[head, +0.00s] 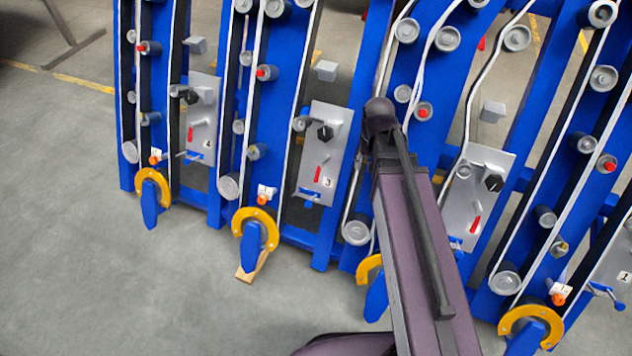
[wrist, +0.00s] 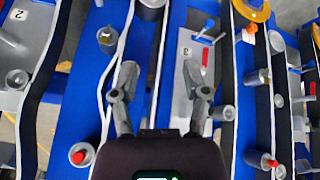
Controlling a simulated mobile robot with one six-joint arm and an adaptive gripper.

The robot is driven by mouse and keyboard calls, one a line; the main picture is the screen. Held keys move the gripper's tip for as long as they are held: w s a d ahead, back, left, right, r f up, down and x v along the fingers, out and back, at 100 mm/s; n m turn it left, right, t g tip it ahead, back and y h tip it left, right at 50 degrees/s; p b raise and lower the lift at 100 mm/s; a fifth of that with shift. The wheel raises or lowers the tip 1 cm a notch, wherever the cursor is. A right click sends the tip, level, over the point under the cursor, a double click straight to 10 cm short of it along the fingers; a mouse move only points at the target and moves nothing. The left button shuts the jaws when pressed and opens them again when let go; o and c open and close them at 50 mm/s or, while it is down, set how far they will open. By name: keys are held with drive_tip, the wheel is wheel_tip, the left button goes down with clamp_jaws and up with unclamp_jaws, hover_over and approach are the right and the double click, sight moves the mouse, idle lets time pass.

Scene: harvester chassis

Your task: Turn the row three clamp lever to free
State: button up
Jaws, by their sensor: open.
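The row three panel (head: 335,118) is a grey plate marked 3, left of my arm in the head view. It carries a red lever (head: 318,173), slanted near the label, a black knob (head: 325,132) and a blue handle (head: 308,192) at its lower edge. I cannot tell which of these is the clamp lever. The wrist view shows the panel (wrist: 185,85), the red lever (wrist: 205,57) and blue handle (wrist: 206,28). My gripper (wrist: 160,76) is open and empty; its right finger overlaps the panel, left of the red lever. My gripper is hidden in the head view.
Blue beams with rollers and white-edged belts stand on both sides of the panel. A similar panel marked 4 (head: 203,120) is at left; another (head: 480,200) is right of my arm. Yellow rings (head: 240,222) sit at the beam feet. Open floor (head: 90,240) lies left.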

drive_tip(key=m+y+b, duration=0.1)
drive_tip(key=m+b, duration=0.1)
drive_tip(key=b, duration=1.2)
hover_over(317, 173)
drive_tip(key=s+d, duration=0.1)
drive_tip(key=d, duration=0.1)
wheel_tip(317, 173, down, 15)
drive_tip(key=shift+w+a+f+b, duration=0.25)
drive_tip(key=shift+a+f+b, duration=0.05)
drive_tip(key=shift+f, duration=0.15)
drive_tip(key=shift+f, duration=0.15)
drive_tip(key=f+b, duration=0.4)
drive_tip(key=a+f+b, duration=0.1)
drive_tip(key=f+b, duration=0.8)
drive_tip(key=shift+w+a+f+b, duration=0.2)
drive_tip(key=shift+b, duration=0.15)
drive_tip(key=shift+c, duration=0.2)
clamp_jaws()
